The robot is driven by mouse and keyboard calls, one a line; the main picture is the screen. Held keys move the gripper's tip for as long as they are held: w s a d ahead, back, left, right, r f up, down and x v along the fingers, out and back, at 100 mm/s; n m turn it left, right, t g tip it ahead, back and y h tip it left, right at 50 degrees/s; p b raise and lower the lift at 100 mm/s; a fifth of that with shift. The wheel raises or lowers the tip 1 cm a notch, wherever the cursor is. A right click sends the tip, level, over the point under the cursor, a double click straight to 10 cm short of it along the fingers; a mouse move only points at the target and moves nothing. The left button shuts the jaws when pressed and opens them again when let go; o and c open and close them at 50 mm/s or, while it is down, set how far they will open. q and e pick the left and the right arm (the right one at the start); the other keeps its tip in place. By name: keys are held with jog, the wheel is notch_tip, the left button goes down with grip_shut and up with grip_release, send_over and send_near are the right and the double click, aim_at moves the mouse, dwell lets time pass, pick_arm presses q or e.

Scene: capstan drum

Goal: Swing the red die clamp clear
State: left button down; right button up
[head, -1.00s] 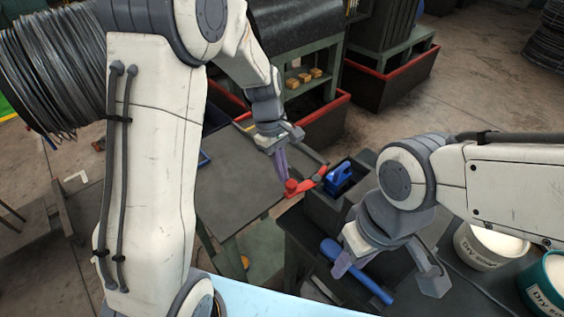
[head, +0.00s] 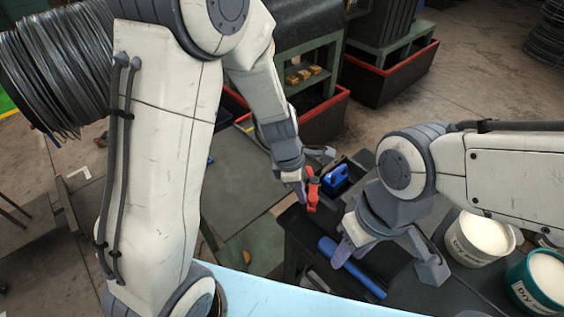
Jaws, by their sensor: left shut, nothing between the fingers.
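The red die clamp (head: 313,190) stands at the left edge of the dark die box, beside a blue part (head: 335,180). Its arm points toward the bottom of the head view. My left gripper (head: 302,192) is shut and empty, with its purple fingers just left of the clamp. They look close to it or touching; I cannot tell which. My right gripper (head: 343,252) hangs over the dark bench near a blue-handled tool (head: 352,268). Its fingers overlap in this view, so its opening is unclear.
Two tubs, one white (head: 480,240) and one teal-rimmed (head: 540,283), stand at the right. A grey table top (head: 235,195) lies left of the clamp. A wire coil (head: 55,75) is at the upper left. Red-rimmed bins (head: 390,80) stand behind.

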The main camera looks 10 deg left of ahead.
pick_arm(q)
jog(key=shift+s+d, duration=0.1)
jog(key=shift+d, duration=0.25)
pick_arm(e)
jog(key=shift+r, duration=0.25)
pick_arm(q)
jog(key=shift+d, duration=0.1)
jog(key=s+a+r, duration=0.2)
jog(key=a+r, duration=0.4)
jog(key=r, duration=0.3)
jog(key=shift+s+r, duration=0.15)
jog(key=shift+r, duration=0.2)
pick_arm(e)
jog(key=shift+s+a, duration=0.15)
jog(key=shift+a, duration=0.4)
